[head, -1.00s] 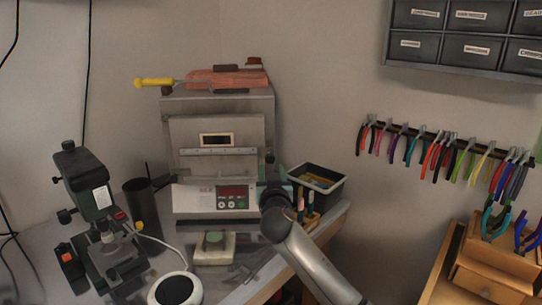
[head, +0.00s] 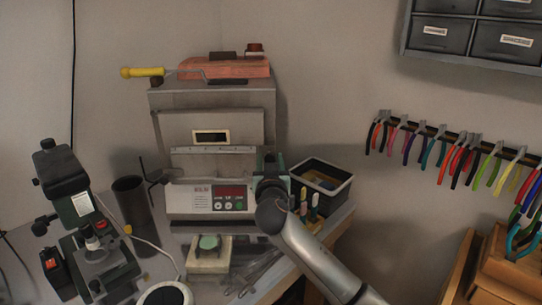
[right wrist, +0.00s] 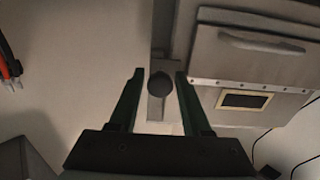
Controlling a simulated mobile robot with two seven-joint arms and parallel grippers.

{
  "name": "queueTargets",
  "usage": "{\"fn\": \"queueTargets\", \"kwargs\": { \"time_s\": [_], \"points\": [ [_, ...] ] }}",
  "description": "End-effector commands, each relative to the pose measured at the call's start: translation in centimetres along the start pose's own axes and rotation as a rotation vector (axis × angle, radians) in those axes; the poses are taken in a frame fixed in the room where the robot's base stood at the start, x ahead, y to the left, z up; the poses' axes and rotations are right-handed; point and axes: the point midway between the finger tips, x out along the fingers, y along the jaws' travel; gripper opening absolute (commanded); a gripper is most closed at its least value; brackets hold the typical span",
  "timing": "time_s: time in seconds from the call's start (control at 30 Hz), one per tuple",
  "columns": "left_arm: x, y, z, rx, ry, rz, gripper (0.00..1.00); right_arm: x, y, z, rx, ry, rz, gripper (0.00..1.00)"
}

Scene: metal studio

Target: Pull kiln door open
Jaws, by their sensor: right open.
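The grey kiln (head: 265,105) stands on the bench in the head view. Its front door (head: 180,128) has a small framed window and looks closed. My right gripper (head: 270,160) is at the kiln's right front edge. In the right wrist view, my right gripper (right wrist: 160,73) is open, with a dark round knob (right wrist: 160,84) between its fingers and gaps visible on both sides. The kiln door (right wrist: 285,100), with its window, is to the right there. The knob is hidden behind the gripper in the head view. My left gripper is not in view.
A black bin (head: 322,180) stands close to the right of the kiln. A microscope (head: 85,225) and a dark cylinder (head: 133,208) stand to the left. A yellow-handled tool (head: 143,72) lies on top. Pliers hang on a wall rack (head: 450,133).

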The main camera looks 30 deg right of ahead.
Motion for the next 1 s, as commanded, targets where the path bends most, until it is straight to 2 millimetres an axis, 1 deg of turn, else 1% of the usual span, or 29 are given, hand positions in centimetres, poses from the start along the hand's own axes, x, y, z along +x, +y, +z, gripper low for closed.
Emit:
{"fn": "queueTargets", "kwargs": {
  "time_s": [0.4, 0.43, 0.83, 0.87, 1.0],
  "points": [
    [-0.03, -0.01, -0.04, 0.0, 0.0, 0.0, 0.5, -0.11, -0.06, 0.02, 0.0, 0.0, 0.001, 0.48],
    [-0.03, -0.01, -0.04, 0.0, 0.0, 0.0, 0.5, -0.11, -0.06, 0.02, 0.0, 0.0, 0.001, 0.47],
    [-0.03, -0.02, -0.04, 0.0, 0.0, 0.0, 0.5, -0.1, -0.06, 0.01, 0.0, 0.0, 0.001, 0.02],
    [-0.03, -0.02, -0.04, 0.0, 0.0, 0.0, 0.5, -0.09, -0.05, 0.01, 0.001, 0.0, 0.001, 0.0],
    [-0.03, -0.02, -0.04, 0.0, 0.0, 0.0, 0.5, -0.09, -0.05, 0.0, 0.001, 0.0, 0.001, 0.0]
  ]
}}
